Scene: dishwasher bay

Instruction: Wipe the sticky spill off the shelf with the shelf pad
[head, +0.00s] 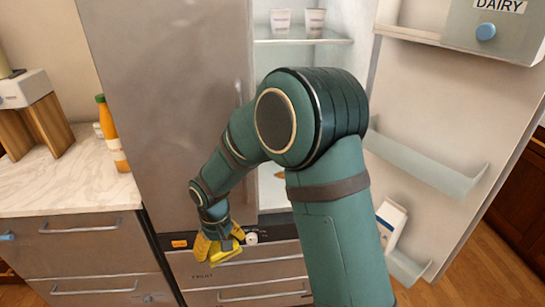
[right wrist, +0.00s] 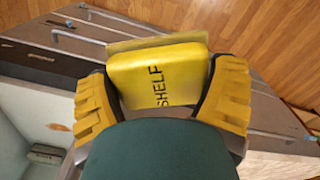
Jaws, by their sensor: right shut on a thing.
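The yellow shelf pad (right wrist: 160,78), marked SHELF, is between the two yellow fingers of my right gripper (right wrist: 165,95), which is shut on it. In the head view my right gripper (head: 222,240) hangs in front of the drawer fronts below the fridge opening, with the pad (head: 230,254) under it. The pad is apart from any shelf. A small orange-brown patch (head: 280,174) shows inside the fridge beside my arm; I cannot tell if it is the spill. My right arm hides most of the fridge interior. My left gripper is not in view.
The fridge door (head: 440,120) stands open at the right, with a DAIRY box (head: 497,25), door bins and a carton (head: 391,222). Two cups (head: 314,20) stand on the upper glass shelf (head: 300,40). A counter (head: 70,185) with an orange bottle (head: 112,135) is at the left.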

